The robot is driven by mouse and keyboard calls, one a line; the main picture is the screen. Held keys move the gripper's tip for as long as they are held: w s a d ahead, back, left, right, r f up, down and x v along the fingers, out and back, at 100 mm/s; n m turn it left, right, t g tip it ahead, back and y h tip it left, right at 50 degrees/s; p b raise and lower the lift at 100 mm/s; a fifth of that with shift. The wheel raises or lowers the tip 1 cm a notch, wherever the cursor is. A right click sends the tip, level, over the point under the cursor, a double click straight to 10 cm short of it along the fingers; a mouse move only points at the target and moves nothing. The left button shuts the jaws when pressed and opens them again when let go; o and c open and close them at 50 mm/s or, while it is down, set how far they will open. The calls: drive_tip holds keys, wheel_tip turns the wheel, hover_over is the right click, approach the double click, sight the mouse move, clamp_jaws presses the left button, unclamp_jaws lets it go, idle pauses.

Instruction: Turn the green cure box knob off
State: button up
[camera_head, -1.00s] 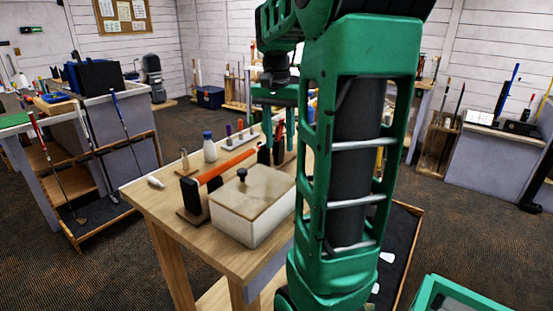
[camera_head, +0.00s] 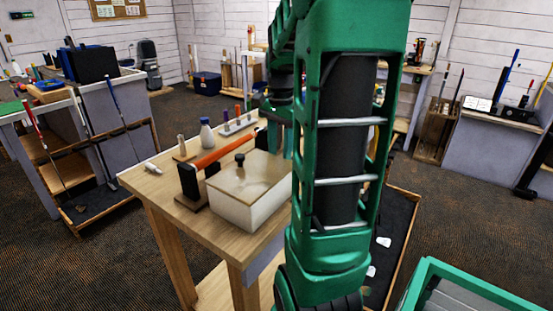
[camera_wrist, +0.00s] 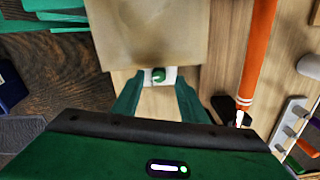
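The green knob (camera_wrist: 158,75) sits on a small white plate at the box's side, nearest my gripper. It is hidden in the head view. My gripper (camera_wrist: 158,95) is open, one finger on each side of the knob in the wrist view, with gaps to both. Whether the fingers are at knob height I cannot tell. In the head view, my gripper (camera_head: 281,142) is partly hidden behind my arm.
An orange shaft (camera_head: 225,149) lies in dark holders beside the box, close to my right finger in the wrist view (camera_wrist: 258,50). A white bottle (camera_head: 206,133) and a small rack (camera_head: 238,125) stand behind it. The bench's front left corner (camera_head: 150,188) is mostly clear.

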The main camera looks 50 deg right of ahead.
drive_tip(key=shift+f, duration=1.25)
drive_tip(key=shift+c, duration=0.6)
clamp_jaws()
drive_tip(key=shift+n, duration=0.5)
drive_tip(key=n, duration=0.2)
drive_tip(key=shift+r+n, duration=0.1)
drive_tip(key=shift+n, duration=0.3)
drive_tip(key=shift+w+n, duration=0.1)
drive_tip(key=shift+n, duration=1.5)
